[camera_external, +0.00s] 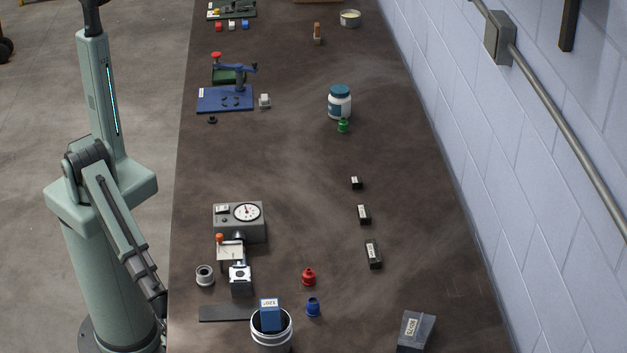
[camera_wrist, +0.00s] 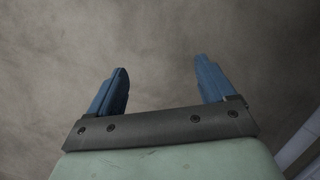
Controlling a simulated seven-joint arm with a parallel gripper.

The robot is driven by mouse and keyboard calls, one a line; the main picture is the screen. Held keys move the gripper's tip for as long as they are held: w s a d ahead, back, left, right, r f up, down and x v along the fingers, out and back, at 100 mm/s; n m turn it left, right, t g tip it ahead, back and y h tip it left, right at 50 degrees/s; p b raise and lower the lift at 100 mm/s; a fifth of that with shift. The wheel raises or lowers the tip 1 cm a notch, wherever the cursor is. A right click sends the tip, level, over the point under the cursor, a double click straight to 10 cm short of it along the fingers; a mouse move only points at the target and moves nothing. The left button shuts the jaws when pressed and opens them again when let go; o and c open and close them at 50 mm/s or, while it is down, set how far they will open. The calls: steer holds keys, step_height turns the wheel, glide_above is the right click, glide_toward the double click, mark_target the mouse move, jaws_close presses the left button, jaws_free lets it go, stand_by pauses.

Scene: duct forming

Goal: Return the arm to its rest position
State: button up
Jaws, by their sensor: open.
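My gripper shows in the wrist view (camera_wrist: 160,85) with its two blue fingers spread wide apart. Nothing is between them, and only a blurred, plain brown-grey surface lies beyond. In the external view my green arm stands at the left, beside the long dark bench (camera_external: 300,160). Its forearm is folded down along the bench's left edge, and the gripper itself cannot be made out there.
Near my arm on the bench are a dial gauge device (camera_external: 238,222), a white cup holding a blue block (camera_external: 270,316), red (camera_external: 308,277) and blue (camera_external: 313,307) small parts, and a grey labelled bin (camera_external: 416,330). Black blocks (camera_external: 364,214) and a jar (camera_external: 340,102) stand farther off. A wall (camera_external: 480,130) bounds the right.

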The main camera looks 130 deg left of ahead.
steer(key=s+a+n+g, duration=0.1)
steer(key=s+a, duration=0.2)
steer(key=s, duration=0.7)
steer(key=s+a+n+g+h, duration=0.1)
steer(key=s+a+g, duration=0.1)
steer(key=s, duration=0.9)
steer(key=shift+s+a+f+g, duration=0.3)
steer(key=shift+a+f, duration=0.15)
steer(key=shift+a, duration=0.25)
